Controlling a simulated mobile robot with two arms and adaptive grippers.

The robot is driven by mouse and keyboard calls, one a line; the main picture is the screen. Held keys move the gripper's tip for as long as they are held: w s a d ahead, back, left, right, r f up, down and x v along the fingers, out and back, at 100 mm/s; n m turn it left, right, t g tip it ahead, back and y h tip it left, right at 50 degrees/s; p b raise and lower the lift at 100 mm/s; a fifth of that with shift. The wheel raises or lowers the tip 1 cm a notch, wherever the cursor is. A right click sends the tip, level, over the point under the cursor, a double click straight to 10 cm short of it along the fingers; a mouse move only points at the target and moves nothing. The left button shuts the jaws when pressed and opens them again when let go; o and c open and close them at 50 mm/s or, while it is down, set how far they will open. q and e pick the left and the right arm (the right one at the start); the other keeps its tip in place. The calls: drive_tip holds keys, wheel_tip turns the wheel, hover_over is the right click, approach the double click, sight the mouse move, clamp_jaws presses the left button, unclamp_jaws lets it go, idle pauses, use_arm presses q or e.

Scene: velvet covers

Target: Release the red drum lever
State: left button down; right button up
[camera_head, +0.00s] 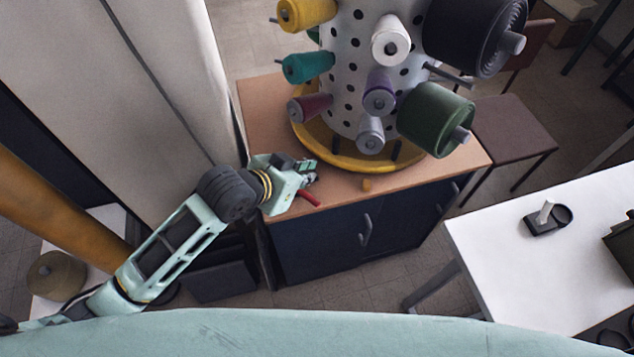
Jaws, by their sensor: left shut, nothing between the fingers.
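The red lever (309,197) is a short red bar low at the front left of the wooden cabinet top, beside my left gripper. The drum (346,60) is a white cylinder with dark holes and several spools on pegs, standing on a yellow round base (345,158). My left gripper (312,173) is shut and empty, right by the lever and in front of the base's left side. I cannot tell whether the fingers touch the lever. My right gripper is not in view.
The drum stands on a cabinet (330,238) with dark blue doors. A pale panel (130,70) rises to the left. A white table (530,265) with a small black holder (548,218) is at the right. A brown chair (512,128) stands behind the cabinet's right end.

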sight(303, 192)
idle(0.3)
use_arm(q)
drive_tip(key=w+d+f+p, duration=0.1)
drive_tip(key=f, duration=0.1)
drive_tip(key=w+f+p, duration=0.1)
drive_tip(key=f, duration=0.2)
drive_tip(key=w+d+f+p, duration=0.1)
drive_tip(key=f, duration=0.2)
drive_tip(key=shift+w+d, duration=0.3)
drive_tip(key=shift+d, duration=0.05)
drive_tip(key=shift+s+a+f, duration=0.2)
drive_tip(key=shift+s+a, duration=0.05)
drive_tip(key=shift+s, duration=0.05)
drive_tip(key=shift+d, duration=0.1)
drive_tip(key=shift+w+f, duration=0.1)
